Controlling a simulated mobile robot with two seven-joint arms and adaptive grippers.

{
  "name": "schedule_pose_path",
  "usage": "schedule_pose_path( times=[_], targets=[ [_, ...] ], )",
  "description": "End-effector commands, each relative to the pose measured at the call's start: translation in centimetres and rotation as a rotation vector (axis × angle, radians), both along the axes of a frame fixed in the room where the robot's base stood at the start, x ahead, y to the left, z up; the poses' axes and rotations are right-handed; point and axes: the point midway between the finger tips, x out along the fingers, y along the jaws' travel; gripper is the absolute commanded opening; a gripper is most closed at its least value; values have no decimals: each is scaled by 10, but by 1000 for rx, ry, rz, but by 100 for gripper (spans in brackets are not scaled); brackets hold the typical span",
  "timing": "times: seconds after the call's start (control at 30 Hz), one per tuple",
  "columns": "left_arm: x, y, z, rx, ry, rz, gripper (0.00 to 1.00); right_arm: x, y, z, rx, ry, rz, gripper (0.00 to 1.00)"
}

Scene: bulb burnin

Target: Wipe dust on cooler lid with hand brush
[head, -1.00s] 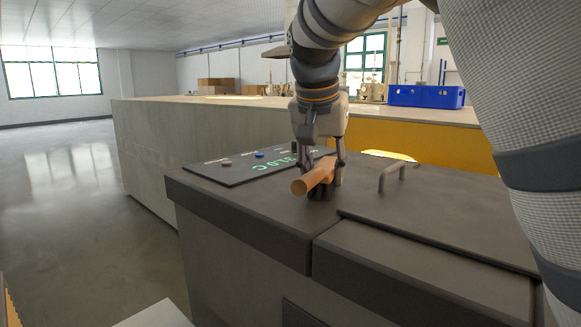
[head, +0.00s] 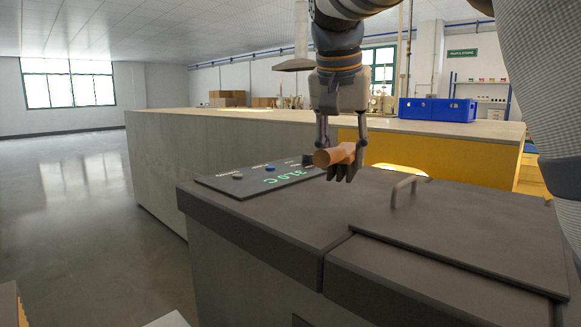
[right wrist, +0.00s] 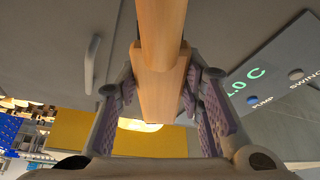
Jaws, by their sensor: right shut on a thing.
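The hand brush has a light wooden body (head: 335,155); it also fills the middle of the right wrist view (right wrist: 160,75). My right gripper (head: 340,150) is shut on it, with a padded finger on each side of the wood. The brush is held above the cooler, apart from its top. The cooler's dark grey lid (head: 470,230) has a bar handle (head: 403,188), right of the brush in the head view. I cannot make out dust on the lid. My left gripper is not in view.
A control panel (head: 262,178) with a green display and knobs lies on the cooler top, left of the brush. A long bench (head: 190,150) stands behind, with a blue crate (head: 437,109) on it. Open floor lies at the left.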

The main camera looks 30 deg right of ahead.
Motion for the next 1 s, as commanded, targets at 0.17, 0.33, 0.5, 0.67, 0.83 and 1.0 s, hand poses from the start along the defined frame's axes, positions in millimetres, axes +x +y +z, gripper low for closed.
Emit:
schedule_pose_path(
  times=[0.17,0.33,0.5,0.67,0.83,1.0],
  targets=[
    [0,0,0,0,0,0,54,0,0,1,0,0,0,12],
    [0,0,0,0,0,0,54,0,0,7,0,0,0,12],
    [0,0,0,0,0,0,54,0,-1,26,0,-1,0,12],
    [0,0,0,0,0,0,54,0,0,31,-1,1,0,12],
    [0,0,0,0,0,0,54,0,0,31,-1,1,0,12],
    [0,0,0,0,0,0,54,0,0,31,0,0,0,12]
  ],
)
